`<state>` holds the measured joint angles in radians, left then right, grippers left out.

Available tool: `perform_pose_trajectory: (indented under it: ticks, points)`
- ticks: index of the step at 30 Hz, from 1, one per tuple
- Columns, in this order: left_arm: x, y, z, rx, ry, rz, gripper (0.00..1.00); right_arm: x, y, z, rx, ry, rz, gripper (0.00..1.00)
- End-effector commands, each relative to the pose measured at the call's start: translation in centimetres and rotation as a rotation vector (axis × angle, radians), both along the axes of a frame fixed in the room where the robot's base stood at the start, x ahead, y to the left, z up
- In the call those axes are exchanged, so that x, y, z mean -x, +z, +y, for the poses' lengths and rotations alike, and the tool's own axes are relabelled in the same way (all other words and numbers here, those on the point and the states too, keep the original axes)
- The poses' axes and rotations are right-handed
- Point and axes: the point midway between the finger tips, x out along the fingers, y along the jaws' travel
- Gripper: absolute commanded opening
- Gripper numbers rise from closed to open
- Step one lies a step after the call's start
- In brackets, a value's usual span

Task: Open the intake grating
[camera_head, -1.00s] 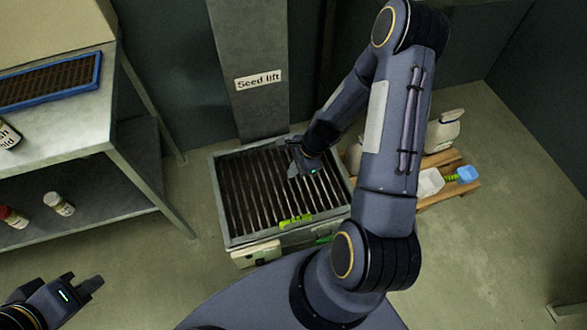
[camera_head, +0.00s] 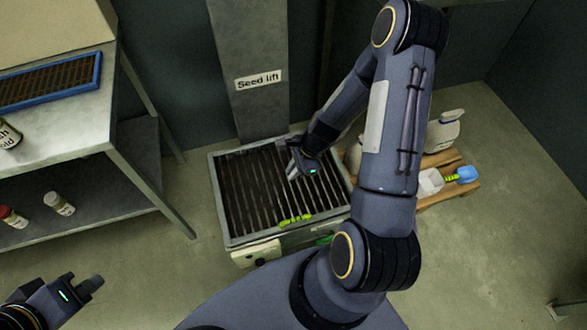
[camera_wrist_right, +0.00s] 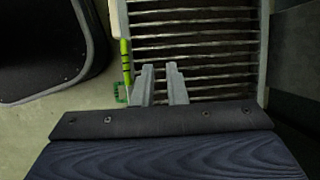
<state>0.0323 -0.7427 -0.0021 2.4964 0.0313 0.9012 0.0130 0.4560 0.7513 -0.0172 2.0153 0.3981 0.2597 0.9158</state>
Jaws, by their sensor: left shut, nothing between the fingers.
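The intake grating (camera_head: 245,205) is a set of dark parallel bars in a grey metal frame at the foot of the seed lift. It lies about flat in the frame. A yellow-green grip (camera_head: 295,219) sits at its near edge and also shows in the right wrist view (camera_wrist_right: 126,62). My right gripper (camera_head: 291,168) is over the right part of the grating, apart from the grip. In the right wrist view its fingers (camera_wrist_right: 161,82) stand apart with nothing between them. My left gripper (camera_head: 93,284) is shut and empty at the lower left, far from the grating.
The column labelled "Seed lift" (camera_head: 258,80) rises behind the grating. A metal bench (camera_head: 75,135) with a blue-framed screen (camera_head: 50,82) stands at left, small bottles (camera_head: 58,203) on its lower shelf. A pallet (camera_head: 455,190) with containers stands at right. Bare floor lies between bench and grating.

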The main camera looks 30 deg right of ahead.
Motion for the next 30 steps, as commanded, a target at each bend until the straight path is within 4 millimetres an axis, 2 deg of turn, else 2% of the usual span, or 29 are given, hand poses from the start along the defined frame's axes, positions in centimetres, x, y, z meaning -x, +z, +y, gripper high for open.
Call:
perform_pose_trajectory:
  ticks: [1, 5, 14, 17, 24, 30]
  points:
    - [0.0, 0.0, 0.0, 0.0, 0.0, 0.0, 0.0, 0.0, 0.0, 0.0, 0.0, 0.0, 0.0, 0.19]
    - [0.0, 0.0, 0.0, 0.0, 0.0, 0.0, 0.0, 0.0, 0.0, 0.0, 0.0, 0.0, 0.0, 0.36]
    - [0.0, 0.1, 0.0, 0.0, 0.0, 0.0, 0.0, 0.0, 0.2, -0.1, 0.0, 0.0, -0.001, 0.36]
    - [0.0, 0.4, 0.0, 0.0, 0.0, 0.0, 0.0, 0.1, 1.2, -0.5, 0.003, 0.0, -0.003, 0.36]
    - [0.0, 1.3, 0.0, 0.0, 0.0, 0.0, 0.0, 0.7, 5.0, -1.9, 0.002, -0.001, -0.004, 0.36]
    - [0.0, 1.7, 0.0, 0.0, 0.0, 0.0, 0.0, 1.2, 6.9, -2.7, 0.001, 0.0, -0.001, 0.36]
